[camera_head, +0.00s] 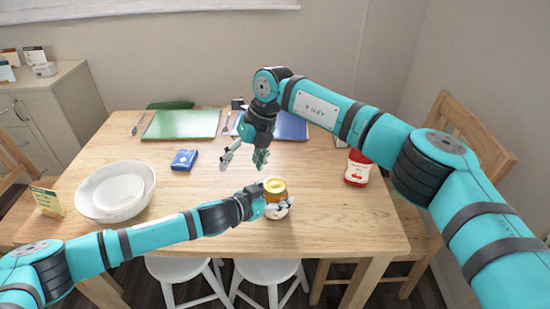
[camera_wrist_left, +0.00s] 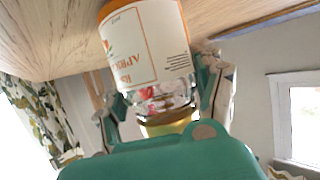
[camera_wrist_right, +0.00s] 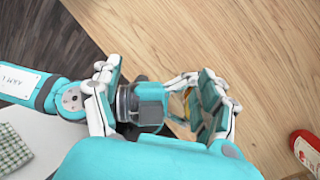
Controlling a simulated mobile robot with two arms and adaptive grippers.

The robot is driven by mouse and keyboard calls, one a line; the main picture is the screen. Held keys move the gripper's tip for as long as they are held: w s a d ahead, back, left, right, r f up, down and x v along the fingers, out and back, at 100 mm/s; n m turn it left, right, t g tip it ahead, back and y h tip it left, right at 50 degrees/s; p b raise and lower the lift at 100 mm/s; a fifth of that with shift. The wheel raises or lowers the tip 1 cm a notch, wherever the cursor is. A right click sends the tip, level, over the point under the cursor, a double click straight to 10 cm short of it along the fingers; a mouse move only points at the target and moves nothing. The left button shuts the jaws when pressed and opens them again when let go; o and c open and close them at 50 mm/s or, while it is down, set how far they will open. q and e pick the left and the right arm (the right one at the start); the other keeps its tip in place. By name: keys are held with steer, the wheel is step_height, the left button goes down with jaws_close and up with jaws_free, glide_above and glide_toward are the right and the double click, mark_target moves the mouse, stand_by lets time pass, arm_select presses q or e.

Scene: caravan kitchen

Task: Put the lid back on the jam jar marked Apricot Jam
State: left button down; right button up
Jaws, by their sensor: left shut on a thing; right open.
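The jam jar (camera_head: 276,196) stands on the table near its front edge, upright, with amber contents. In the left wrist view, which is upside down, its white label (camera_wrist_left: 145,45) reads Apricot. A gold lid (camera_head: 275,185) shows at the jar's top; clear glass lies between it and the label. I cannot tell whether it is fully seated. My left gripper (camera_head: 270,203) is shut on the jar from the side, its fingers around the upper part. My right gripper (camera_head: 244,162) is open and empty, above and behind the jar, pointing down.
A red jar (camera_head: 357,168) stands at the right. White bowls (camera_head: 133,203) and a small card (camera_head: 47,201) are at the left. A blue packet (camera_head: 184,159), a green board (camera_head: 181,125) and a blue board (camera_head: 289,126) lie further back. White stools (camera_head: 268,270) stand in front.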

steer(key=w+a+r+n+t+y, duration=0.1)
steer(key=w+a+r+y, duration=0.1)
steer(key=a+r+y, duration=0.7)
steer(key=w+a+r+m+t+y, duration=0.3)
steer(key=w+r+t, duration=0.2)
steer(key=r, duration=0.5)
steer(key=w+d+r+m+t+h, duration=0.5)
steer(key=w+d+m+t+h, duration=0.1)
steer(key=w+d+m+t, duration=0.4)
steer(key=w+d+f+m+g+h, duration=0.1)
steer(key=d+f+m+g+h, duration=0.1)
steer(key=d+f+m+h, duration=0.25)
steer(key=d+f+m+g+h, duration=0.25)
steer(key=f+h, duration=0.25)
steer(key=f, duration=0.3)
steer(key=s+d+f+n+g, duration=0.1)
steer(key=s+f+g, duration=0.2)
steer(key=s, duration=0.3)
steer(key=s+d+f+n+g, duration=0.1)
steer(key=s+f+g, duration=0.2)
steer(key=s, duration=0.3)
steer(key=s+d+f+n+g, duration=0.1)
steer(key=s+f+n+g, duration=0.1)
steer(key=s+g, duration=0.3)
steer(key=shift+s+f+g+h, duration=0.35)
steer(key=shift+s+f, duration=0.3)
steer(key=shift+f, duration=0.25)
